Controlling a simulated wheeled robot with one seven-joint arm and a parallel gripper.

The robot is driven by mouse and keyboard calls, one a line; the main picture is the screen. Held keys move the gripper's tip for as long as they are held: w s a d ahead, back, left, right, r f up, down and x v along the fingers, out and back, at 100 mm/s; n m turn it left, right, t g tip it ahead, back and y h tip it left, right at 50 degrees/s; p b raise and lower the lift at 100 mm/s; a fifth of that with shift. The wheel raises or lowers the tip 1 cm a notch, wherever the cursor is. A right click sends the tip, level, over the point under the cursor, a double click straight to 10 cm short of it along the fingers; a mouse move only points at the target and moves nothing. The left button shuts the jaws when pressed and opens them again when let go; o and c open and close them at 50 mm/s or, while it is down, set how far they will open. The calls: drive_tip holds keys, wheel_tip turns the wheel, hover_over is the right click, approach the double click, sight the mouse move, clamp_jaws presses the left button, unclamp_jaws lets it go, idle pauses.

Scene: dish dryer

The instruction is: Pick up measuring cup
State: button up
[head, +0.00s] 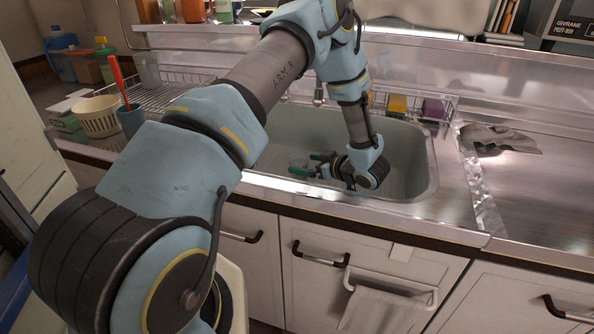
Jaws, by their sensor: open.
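A small clear object (297,162), which looks like the measuring cup, is in the sink (405,155). It is see-through and hard to make out. My gripper (307,165) is low inside the sink and points left, with its green fingers apart. The fingertips are right at the clear object, one on its far side and one on its near side. I cannot tell whether they touch it. My wrist hides part of the sink floor.
A wire rack (170,97) is left of the sink, with a cream basket (98,117) and a blue cup (130,120) nearby. Sponges (397,103) sit in a rack behind the basin. A crumpled grey cloth (500,139) lies on the right counter.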

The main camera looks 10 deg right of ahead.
drive_tip(key=shift+p+x, duration=0.6)
drive_tip(key=shift+x, duration=2.65)
clamp_jaws()
drive_tip(key=shift+d+r, duration=0.1)
drive_tip(key=shift+r, duration=0.1)
